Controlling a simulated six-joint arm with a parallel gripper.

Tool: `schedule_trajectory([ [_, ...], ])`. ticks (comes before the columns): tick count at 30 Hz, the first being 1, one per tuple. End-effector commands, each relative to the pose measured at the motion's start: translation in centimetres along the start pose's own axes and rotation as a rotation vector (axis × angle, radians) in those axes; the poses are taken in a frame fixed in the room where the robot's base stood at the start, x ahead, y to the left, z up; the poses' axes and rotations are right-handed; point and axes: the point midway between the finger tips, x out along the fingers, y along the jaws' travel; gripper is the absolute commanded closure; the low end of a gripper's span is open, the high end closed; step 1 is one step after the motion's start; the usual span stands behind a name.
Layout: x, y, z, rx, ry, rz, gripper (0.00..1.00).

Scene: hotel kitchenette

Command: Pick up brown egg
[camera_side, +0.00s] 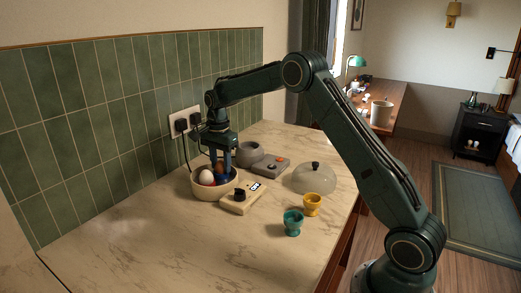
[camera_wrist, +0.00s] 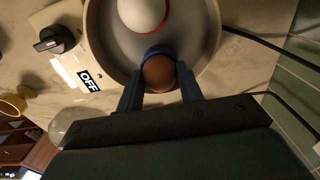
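A brown egg (camera_wrist: 158,74) sits in a blue ring or cup (camera_wrist: 157,51) inside a cream bowl (camera_side: 208,193). In the side view the brown egg (camera_side: 220,166) is partly hidden by my fingers. A white egg (camera_side: 206,177) with a red ring or cup around it lies beside it in the bowl; it also shows in the wrist view (camera_wrist: 142,12). My gripper (camera_wrist: 160,72) points down into the bowl, with one finger on each side of the brown egg. The fingers look apart, with narrow gaps to the egg; firm contact is not visible.
A timer-like box with a knob and "OFF" label (camera_side: 240,199) stands right of the bowl. Behind are a grey device (camera_side: 270,164) and a cloche (camera_side: 314,179). Plugs and cords hang on the tiled wall. The counter's front left is clear.

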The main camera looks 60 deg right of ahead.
Motion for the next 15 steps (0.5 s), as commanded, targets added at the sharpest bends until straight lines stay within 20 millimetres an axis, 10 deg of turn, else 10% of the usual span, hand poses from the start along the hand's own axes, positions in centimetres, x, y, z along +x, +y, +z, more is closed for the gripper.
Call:
schedule_trajectory([
  [15, -0.85, -0.03, -0.01, 0.000, 0.000, -0.001, 0.73],
])
